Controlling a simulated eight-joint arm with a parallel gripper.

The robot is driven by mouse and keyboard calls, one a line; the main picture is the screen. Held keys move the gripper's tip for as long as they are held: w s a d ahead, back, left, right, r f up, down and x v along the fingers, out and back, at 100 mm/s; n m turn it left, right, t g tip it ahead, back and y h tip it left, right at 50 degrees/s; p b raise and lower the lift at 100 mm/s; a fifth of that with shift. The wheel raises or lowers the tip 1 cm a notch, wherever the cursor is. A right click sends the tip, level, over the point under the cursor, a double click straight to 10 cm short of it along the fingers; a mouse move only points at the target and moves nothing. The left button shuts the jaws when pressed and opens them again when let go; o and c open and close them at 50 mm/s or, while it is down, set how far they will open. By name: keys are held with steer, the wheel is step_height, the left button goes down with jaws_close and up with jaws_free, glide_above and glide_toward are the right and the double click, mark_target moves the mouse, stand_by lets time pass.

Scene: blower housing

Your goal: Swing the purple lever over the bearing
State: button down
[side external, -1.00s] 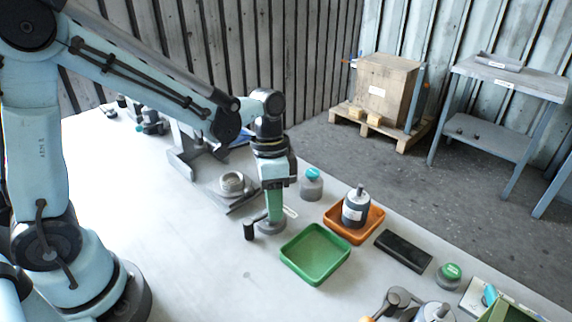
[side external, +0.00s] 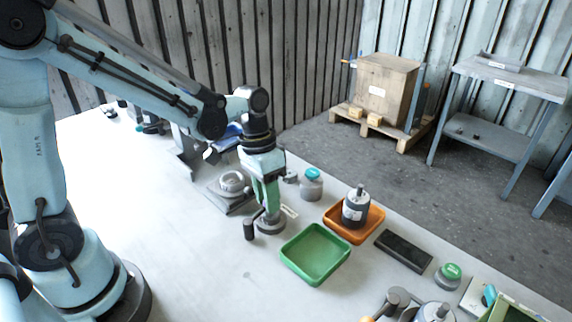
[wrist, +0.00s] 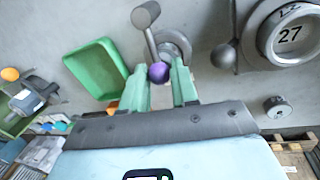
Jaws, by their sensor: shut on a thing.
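The purple lever's round knob (wrist: 158,72) shows in the wrist view between the fingers of my gripper (wrist: 162,76), which is shut on it. In the side view my gripper (side external: 271,208) is tilted, its fingertips low over a round grey base (side external: 269,224), and hides the knob. A grey arm with a cylindrical handle (wrist: 145,15) stands beside this base; how the knob joins it is hidden. I cannot tell which part is the bearing.
A dark ball-ended lever (wrist: 222,55) sits beside the ring housing. A green tray (side external: 316,253) is close to the right of the base, with an orange tray (side external: 373,222) holding a motor-like part (side external: 356,207) beyond. Bare table lies in front and left.

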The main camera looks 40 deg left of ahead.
steer(key=c, duration=0.9)
jaws_free()
step_height(320, 180, up, 12)
steer(key=a, duration=0.2)
steer(key=shift+w+a, duration=0.15)
steer(key=shift+w, duration=0.05)
steer(key=s+a+f+n+t+y, duration=0.1)
steer(key=s+f+n+t+y, duration=0.1)
steer(key=s+t, duration=0.3)
steer(key=f+t, duration=0.1)
steer(key=t, duration=0.1)
steer(key=shift+s+a+t, duration=0.3)
steer(key=shift+a, duration=0.1)
